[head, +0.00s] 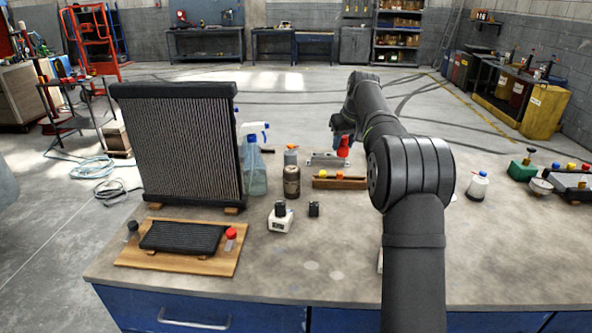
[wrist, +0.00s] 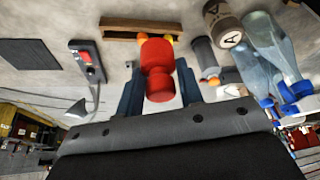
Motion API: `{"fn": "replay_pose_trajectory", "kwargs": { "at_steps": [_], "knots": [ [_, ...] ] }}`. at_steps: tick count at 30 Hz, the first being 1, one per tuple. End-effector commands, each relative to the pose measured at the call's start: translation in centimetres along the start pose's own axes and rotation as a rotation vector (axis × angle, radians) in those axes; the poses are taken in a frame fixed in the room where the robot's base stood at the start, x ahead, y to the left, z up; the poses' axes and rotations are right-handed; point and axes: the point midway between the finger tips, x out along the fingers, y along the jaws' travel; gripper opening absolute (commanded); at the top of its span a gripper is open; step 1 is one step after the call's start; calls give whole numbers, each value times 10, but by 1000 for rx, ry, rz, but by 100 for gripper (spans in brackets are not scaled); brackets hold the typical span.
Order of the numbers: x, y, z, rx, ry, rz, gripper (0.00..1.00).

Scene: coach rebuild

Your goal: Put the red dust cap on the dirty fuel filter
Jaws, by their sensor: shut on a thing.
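The red dust cap (head: 343,147) is between the fingers of my gripper (head: 343,136), above the bench. In the wrist view the red cap (wrist: 157,62) sits between both blue-grey fingers of my gripper (wrist: 158,90), which is shut on it. A brownish, stained canister (head: 291,182) stands upright to the left of my gripper and looks like the dirty fuel filter. It shows in the wrist view with a letter A on it (wrist: 222,22). A grey cylinder (head: 291,155) with a coloured tip stands behind it. The cap is apart from both.
A wooden rack (head: 326,184) with yellow and orange caps lies near my gripper. A spray bottle (head: 254,165) and a large radiator (head: 180,145) stand to the left. A white-based item (head: 280,219) and a small black item (head: 314,209) are in front. The front middle bench is clear.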

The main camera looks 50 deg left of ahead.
Motion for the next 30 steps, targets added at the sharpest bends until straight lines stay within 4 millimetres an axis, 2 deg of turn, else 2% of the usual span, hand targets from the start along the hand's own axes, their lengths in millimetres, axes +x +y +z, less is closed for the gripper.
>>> {"fn": "replay_pose_trajectory", "kwargs": {
  "at_steps": [1, 3, 7, 10, 14, 22, 25, 30],
  "knots": [
    [-5, -13, -10, -51, 5, -20, 13],
    [-12, -25, -20, -111, 8, -43, 13],
    [-20, -41, -29, -184, 12, -72, 13],
    [-17, -51, -34, -207, 12, -81, 13],
    [2, -70, -43, -214, 11, -84, 13],
    [51, -115, -66, -211, 12, -82, 13],
    [62, -126, -72, -210, 12, -82, 13],
    [71, -135, -76, -207, 13, -81, 13]
  ]
}}
